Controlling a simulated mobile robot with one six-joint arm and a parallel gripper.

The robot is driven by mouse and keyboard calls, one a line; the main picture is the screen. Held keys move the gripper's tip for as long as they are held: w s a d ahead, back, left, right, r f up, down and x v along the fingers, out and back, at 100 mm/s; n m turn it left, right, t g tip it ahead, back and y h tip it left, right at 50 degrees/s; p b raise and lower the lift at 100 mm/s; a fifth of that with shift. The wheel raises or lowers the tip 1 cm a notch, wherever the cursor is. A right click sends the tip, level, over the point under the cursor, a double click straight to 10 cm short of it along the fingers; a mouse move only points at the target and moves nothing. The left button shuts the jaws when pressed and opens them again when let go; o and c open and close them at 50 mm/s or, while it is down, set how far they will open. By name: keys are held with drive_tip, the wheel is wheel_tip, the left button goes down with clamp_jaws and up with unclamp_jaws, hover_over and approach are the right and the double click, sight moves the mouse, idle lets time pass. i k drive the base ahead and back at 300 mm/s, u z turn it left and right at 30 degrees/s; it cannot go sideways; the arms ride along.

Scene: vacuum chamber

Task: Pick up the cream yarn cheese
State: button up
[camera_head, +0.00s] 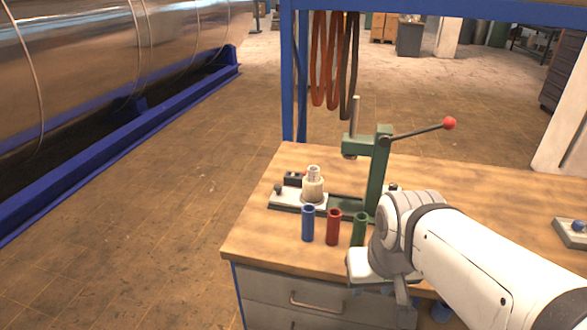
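The cream yarn cheese (313,191) appears to be the short cream cylinder standing upright at the left of the workbench, on a pale plate beside the green press. A narrower whitish tube or spindle top sticks up from its middle. My gripper (402,292) is at the bench's front edge, to the right of and nearer than the cheese, and apart from it. My white wrist hides most of it, and its fingers are too unclear to tell open from shut.
Blue (308,224), red (333,228) and green (359,230) tubes stand upright in front of the cheese. The green lever press (379,175) rises to its right, its red-knobbed handle (449,124) reaching right. The bench's left front is clear.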

sight(312, 193)
drive_tip(key=u, duration=2.2)
drive_tip(key=k, duration=1.3)
drive_tip(key=z, duration=0.6)
drive_tip(key=i, duration=1.5)
drive_tip(key=z, duration=0.05)
